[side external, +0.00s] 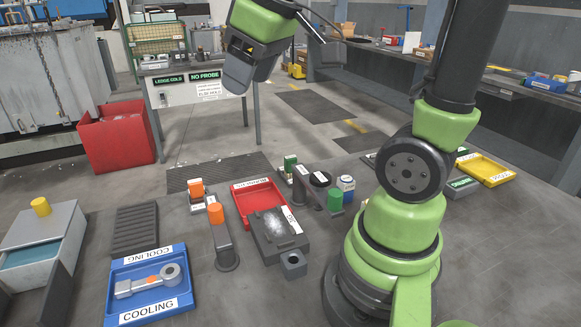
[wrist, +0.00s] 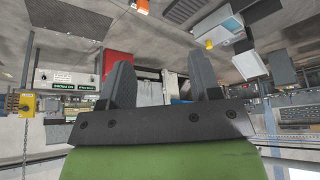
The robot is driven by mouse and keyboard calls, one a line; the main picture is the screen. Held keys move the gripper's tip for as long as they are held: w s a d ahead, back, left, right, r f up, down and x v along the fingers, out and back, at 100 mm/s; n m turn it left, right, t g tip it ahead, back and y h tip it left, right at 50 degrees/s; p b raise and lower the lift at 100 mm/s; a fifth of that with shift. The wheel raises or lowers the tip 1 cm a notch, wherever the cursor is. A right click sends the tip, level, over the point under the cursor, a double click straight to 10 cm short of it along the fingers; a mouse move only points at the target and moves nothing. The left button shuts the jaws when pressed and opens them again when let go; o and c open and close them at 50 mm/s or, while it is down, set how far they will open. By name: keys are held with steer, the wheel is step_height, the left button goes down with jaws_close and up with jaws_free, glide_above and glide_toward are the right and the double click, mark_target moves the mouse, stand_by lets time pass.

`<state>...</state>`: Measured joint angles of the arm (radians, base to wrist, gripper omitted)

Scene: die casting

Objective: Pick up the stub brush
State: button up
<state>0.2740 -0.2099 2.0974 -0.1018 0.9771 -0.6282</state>
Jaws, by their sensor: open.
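I cannot pick out the stub brush for certain in either view. Small upright tools stand mid-table in the side view: an orange-topped one (side external: 215,213) on a grey arm-like stand, another orange one (side external: 196,189) behind it, and a green-topped one (side external: 335,200) to the right. My gripper (side external: 238,78) is high above the table at the top of the side view, apart from everything on it. In the wrist view its two dark fingers (wrist: 163,75) are spread, with nothing held between them.
A blue cooling tray (side external: 118,271) holds a grey metal part (side external: 148,283). A red tray (side external: 243,206) lies behind a dark block (side external: 268,243). A grey box with a yellow knob (side external: 40,207) stands left, and a yellow tray (side external: 497,175) right.

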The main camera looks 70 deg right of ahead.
steer(key=w+d+f+n+g, duration=0.2)
steer(key=w+d+f, duration=0.15)
steer(key=d, duration=0.35)
steer(key=n+g, duration=0.3)
steer(key=n, duration=0.4)
glide_above(291, 157)
step_height(291, 157, down, 19)
steer(key=shift+s+r, duration=0.15)
steer(key=shift+w+f, duration=0.15)
steer(key=shift+f, duration=1.45)
steer(key=shift+w+f, duration=0.1)
steer(key=shift+f, duration=1.45)
steer(key=c, duration=1)
